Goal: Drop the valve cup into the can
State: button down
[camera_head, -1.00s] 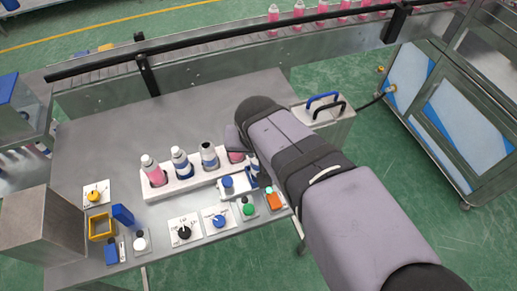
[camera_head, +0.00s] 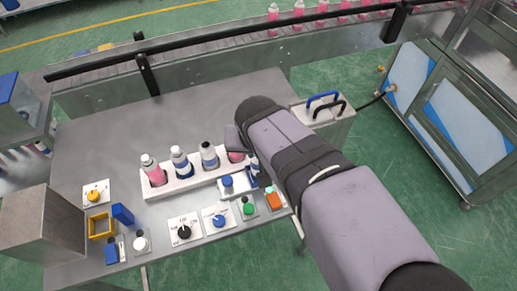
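Several cans stand upright in a white rack on the grey table: a pink one (camera_head: 153,170) at the left, a blue and white one (camera_head: 181,161) beside it, then a grey and white one (camera_head: 209,155). Another pink can (camera_head: 236,156) is at the right end, partly covered by my arm. I cannot make out the valve cup, and I cannot tell which can is meant. My arm reaches in from the lower right, its end over the right end of the rack. My gripper's fingertips are hidden behind the arm.
The white rack (camera_head: 178,186) spans the table's middle. Knobs and buttons line the front edge, including a black knob (camera_head: 184,231) and a green button (camera_head: 248,208). A yellow square frame (camera_head: 101,226) is at the left. A conveyor with pink bottles runs behind. The table's back left is clear.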

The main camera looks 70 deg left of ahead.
dwell(0.3)
jog(key=c, duration=1.5)
grip_release()
jog(key=shift+r, duration=0.1)
jog(key=shift+r+p, duration=2.35)
jog(key=shift+r, duration=0.55)
notch_tip(320, 180, up, 6)
jog(key=p, duration=0.4)
jog(key=shift+p, duration=0.35)
